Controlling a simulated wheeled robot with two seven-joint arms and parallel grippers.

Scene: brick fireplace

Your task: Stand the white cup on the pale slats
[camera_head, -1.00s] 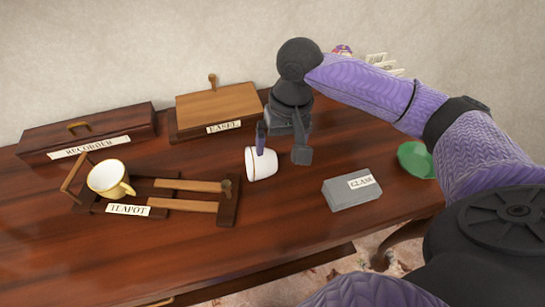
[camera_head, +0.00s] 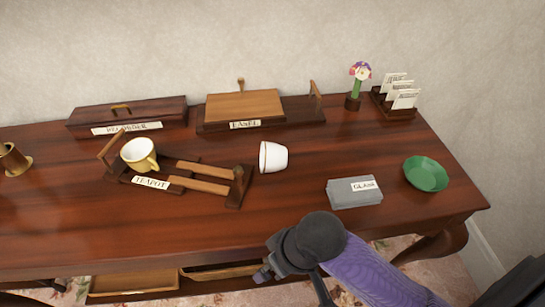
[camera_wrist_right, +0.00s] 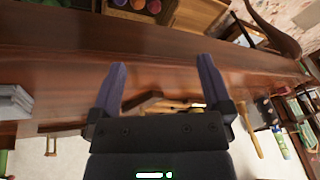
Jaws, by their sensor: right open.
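My left gripper is not in view.
A yellow cup (camera_head: 140,154) with a pale inside sits at the frame's left end. A grey block labelled GLASS (camera_head: 353,192) and a green dish (camera_head: 425,174) are to the right. An EASEL stand (camera_head: 262,126) and RECORDER box (camera_head: 130,114) are behind. Table front centre is clear.

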